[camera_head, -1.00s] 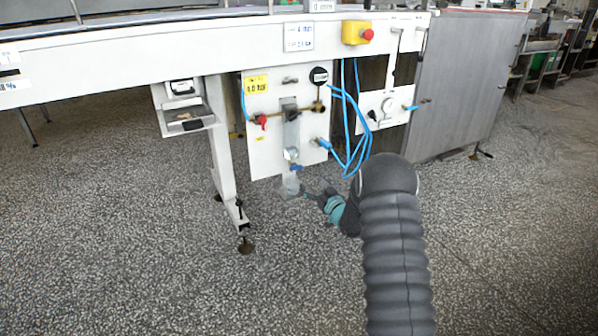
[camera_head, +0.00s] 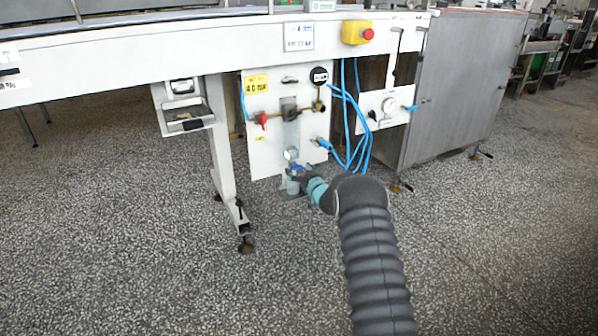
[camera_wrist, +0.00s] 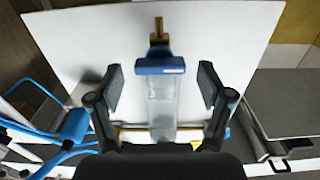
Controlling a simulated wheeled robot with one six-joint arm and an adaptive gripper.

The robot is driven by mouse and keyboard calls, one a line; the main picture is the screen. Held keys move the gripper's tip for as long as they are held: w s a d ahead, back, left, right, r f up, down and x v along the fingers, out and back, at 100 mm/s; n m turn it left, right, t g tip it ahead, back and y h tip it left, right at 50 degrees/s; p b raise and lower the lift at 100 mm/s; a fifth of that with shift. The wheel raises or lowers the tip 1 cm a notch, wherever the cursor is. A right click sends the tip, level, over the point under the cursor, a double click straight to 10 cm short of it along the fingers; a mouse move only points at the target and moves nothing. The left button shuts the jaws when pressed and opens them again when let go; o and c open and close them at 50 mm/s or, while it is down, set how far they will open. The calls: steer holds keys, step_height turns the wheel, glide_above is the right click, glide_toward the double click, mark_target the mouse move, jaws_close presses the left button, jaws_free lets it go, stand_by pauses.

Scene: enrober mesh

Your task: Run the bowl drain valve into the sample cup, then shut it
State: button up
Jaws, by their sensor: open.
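The bowl drain valve with its blue handle (camera_wrist: 160,66) and brass outlet (camera_wrist: 158,30) sits at the end of the clear bowl (camera_wrist: 163,105), in front of a white panel. In the wrist view my gripper (camera_wrist: 160,80) is open, one finger on each side of the handle and bowl, with gaps on both sides. In the head view the blue valve handle (camera_head: 298,169) is low on the panel, beside my gripper (camera_head: 306,174), which partly covers it. The clear sample cup (camera_head: 293,187) stands just below the valve. I cannot make out the cup in the wrist view.
The white panel (camera_head: 262,155) carries a red-handled valve (camera_head: 261,120), a gauge and brass piping. Blue hoses (camera_head: 357,130) hang just right of it. A white machine leg (camera_head: 222,160) stands left. A grey cabinet (camera_head: 455,85) is at right. The speckled floor in front is open.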

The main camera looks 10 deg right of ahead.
steer(key=c, duration=1.2)
steer(key=shift+o, duration=0.2)
steer(key=shift+m, duration=0.4)
steer(key=m+b, duration=0.1)
steer(key=m, duration=0.2)
steer(key=shift+d, duration=0.1)
steer(key=m, duration=0.3)
steer(key=shift+m, duration=0.3)
steer(key=m, duration=0.6)
steer(key=shift+d+m+p, duration=0.1)
steer(key=shift+m+p, duration=0.3)
